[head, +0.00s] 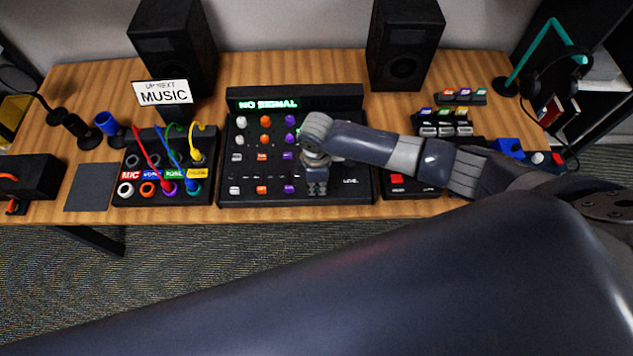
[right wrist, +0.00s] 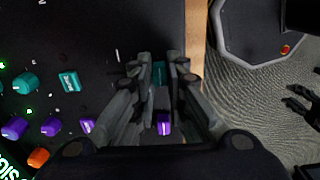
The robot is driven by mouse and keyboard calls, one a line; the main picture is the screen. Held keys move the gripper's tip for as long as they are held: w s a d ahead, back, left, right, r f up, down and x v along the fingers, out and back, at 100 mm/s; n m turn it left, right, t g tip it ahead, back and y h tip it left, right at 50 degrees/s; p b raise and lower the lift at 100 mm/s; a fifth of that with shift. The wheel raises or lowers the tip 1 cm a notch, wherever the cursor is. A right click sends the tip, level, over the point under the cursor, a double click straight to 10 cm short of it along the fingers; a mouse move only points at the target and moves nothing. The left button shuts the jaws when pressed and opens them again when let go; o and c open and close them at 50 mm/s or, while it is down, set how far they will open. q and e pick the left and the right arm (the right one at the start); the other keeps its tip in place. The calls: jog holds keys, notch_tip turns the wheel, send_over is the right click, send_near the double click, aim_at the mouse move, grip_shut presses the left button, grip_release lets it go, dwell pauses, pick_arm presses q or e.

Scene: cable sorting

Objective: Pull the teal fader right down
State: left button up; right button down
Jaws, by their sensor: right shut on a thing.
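The black mixer (head: 345,196) lies on the front middle of the desk. My right gripper (head: 316,188) points down over the lower right part of its fader area. In the right wrist view, the fingers of my right gripper (right wrist: 158,78) are shut on the teal fader (right wrist: 158,73), whose cap shows between the fingertips. The gripper hides this fader in the head view. The purple fader (head: 289,189) is beside it on the left, and it also shows in the right wrist view (right wrist: 163,123).
An orange fader (head: 262,190) and a white fader (head: 233,190) stand further left. Teal knobs (right wrist: 70,81) and purple knobs (right wrist: 50,127) lie up the panel. A cable box (head: 120,198) is left of the mixer. Two speakers (head: 405,45) stand behind.

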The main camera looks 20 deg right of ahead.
jog(key=c, duration=2)
grip_release()
jog(key=shift+a+f, duration=0.1)
jog(key=shift+f, duration=0.1)
jog(key=o, duration=0.4)
jog(key=shift+w+r, duration=0.1)
jog(key=shift+r, duration=0.2)
pick_arm(q)
jog(key=w, duration=0.2)
jog(key=shift+w+d, duration=0.15)
jog(key=shift+w, duration=0.15)
pick_arm(e)
notch_tip(320, 180, up, 12)
jog(key=shift+f, duration=0.25)
jog(key=shift+a, duration=0.1)
